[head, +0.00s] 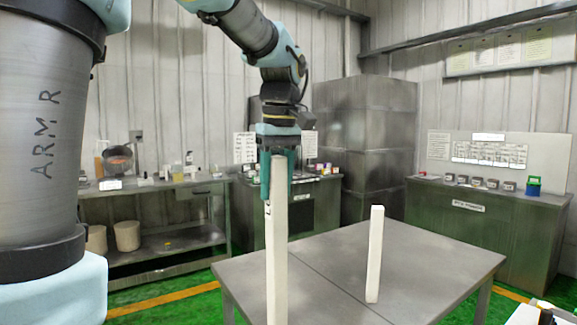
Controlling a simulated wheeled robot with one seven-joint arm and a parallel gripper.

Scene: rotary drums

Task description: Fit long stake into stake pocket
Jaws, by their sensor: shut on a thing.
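My gripper (279,192) points down with its teal fingers shut on a long pale stake (277,265). The stake hangs upright and sticks up a little between the fingers. A small dark mark, perhaps a letter L, is on its upper part. Its lower end is at or below the bottom of the picture, so I cannot tell what it is over. A second, shorter-looking pale stake (375,255) stands nearly upright, leaning slightly, on the grey table to the right, apart from my gripper. I cannot make out a stake pocket in this view.
The grey table (425,262) is otherwise mostly bare. A cluttered bench (190,190) stands at the back left, a dark cabinet (370,150) behind, and a green console (480,225) at the right. Part of a white object (530,314) shows at the bottom right corner.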

